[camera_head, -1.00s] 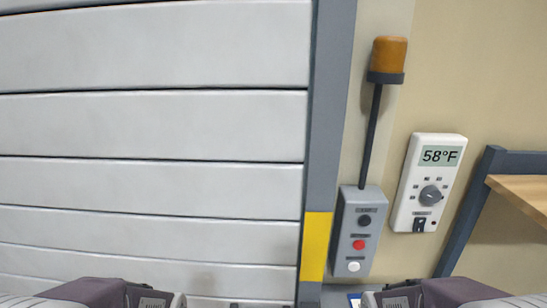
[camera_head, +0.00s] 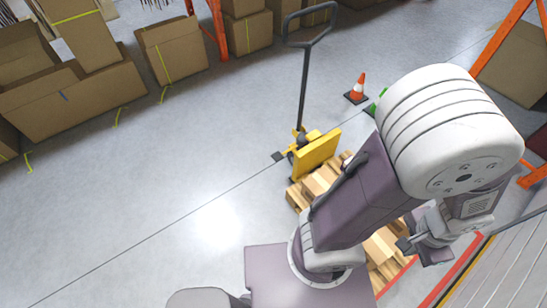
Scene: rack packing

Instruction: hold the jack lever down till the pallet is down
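A pallet jack with a yellow body (camera_head: 317,154) stands on the floor near the middle of the head view. Its dark lever (camera_head: 303,88) rises away from the body and ends in a loop handle at the top. My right gripper (camera_head: 420,250) is folded in at the lower right, over the pallet area and well away from the lever. Its finger opening is unclear. My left gripper is out of view.
Cardboard boxes (camera_head: 80,95) stand at the upper left, with more by the orange rack post (camera_head: 216,30). An orange cone (camera_head: 357,88) stands right of the lever. A slatted door (camera_head: 510,275) is at the lower right. Floor left of the jack is clear.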

